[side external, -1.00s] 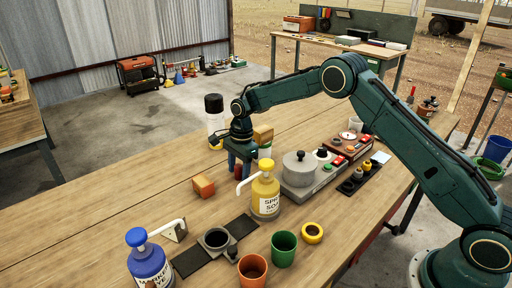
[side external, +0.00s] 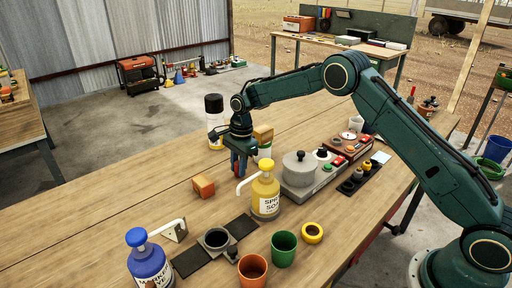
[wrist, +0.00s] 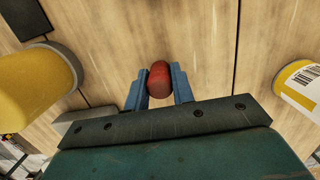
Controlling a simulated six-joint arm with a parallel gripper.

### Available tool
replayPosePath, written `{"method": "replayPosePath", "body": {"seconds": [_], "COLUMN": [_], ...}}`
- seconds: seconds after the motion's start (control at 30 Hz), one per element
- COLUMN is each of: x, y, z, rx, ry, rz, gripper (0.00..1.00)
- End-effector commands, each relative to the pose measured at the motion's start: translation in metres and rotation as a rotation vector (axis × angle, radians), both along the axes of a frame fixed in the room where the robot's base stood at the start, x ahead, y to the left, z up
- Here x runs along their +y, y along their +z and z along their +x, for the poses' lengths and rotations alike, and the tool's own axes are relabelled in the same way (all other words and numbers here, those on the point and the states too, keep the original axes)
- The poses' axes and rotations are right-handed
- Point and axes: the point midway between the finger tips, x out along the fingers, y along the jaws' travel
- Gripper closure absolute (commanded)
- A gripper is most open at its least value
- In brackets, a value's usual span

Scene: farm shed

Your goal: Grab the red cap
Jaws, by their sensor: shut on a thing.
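The red cap (wrist: 159,80) is a small rounded red piece between the two blue fingers of my gripper (wrist: 158,87) in the wrist view. Both fingers touch its sides, so the gripper is shut on it. In the side view my gripper (side external: 240,170) points down at the table behind the yellow pump bottle (side external: 265,190). Only a sliver of red shows between the fingers there. I cannot tell whether the cap still touches the table.
An orange block (side external: 203,186) lies left of the gripper. A grey pot (side external: 299,169) stands to the right, with green (side external: 284,249) and orange (side external: 252,271) cups in front. The table at left is clear.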

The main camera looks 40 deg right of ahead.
Motion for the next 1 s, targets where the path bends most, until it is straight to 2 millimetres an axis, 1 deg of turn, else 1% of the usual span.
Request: {"method": "replayPosePath", "body": {"seconds": [0.4, 0.6, 0.77, 1.0], "x": [0.000, 0.000, 0.000, 0.000], "y": [0.062, 0.082, 0.088, 0.088], "z": [0.001, 0.001, 0.000, 0.000], "rx": [-0.005, -0.003, -0.002, -0.001], "ry": [-0.002, -0.001, -0.001, -0.001], "rz": [0.000, 0.000, 0.000, 0.000], "gripper": [0.97, 0.97, 0.97, 0.97]}}
